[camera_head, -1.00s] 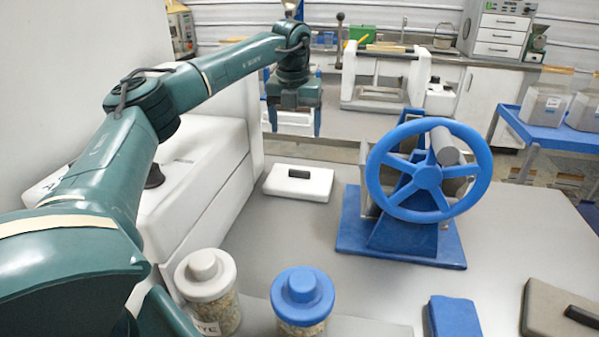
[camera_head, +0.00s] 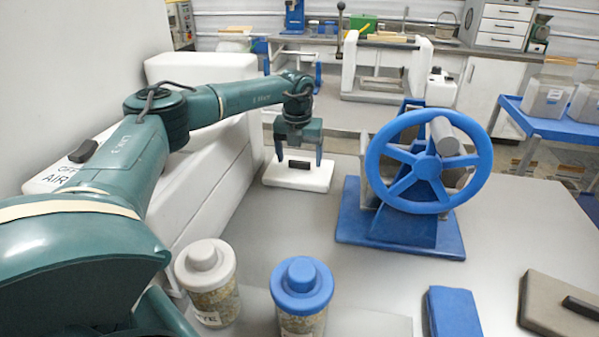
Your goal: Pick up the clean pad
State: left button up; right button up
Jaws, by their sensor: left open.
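The clean pad (camera_head: 297,179), a white slab with a short black handle (camera_head: 299,165) on top, lies flat on the grey table beside the white housing. My left gripper (camera_head: 299,156) points down at the pad, its two fingers spread on either side of the handle. The fingertips are close to handle height; I cannot tell if they touch the pad. A grey-brown pad (camera_head: 548,306) with a black handle lies at the lower right. My right gripper is not in view.
A blue handwheel (camera_head: 427,168) on a blue base (camera_head: 400,232) stands right of the white pad. A white-lidded jar (camera_head: 209,280), a blue-lidded jar (camera_head: 302,297) and a blue block (camera_head: 453,313) are in front. The table between jars and white pad is clear.

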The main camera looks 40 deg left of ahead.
pick_arm(q)
jog(key=shift+f, duration=0.45)
jog(key=c, duration=1.1)
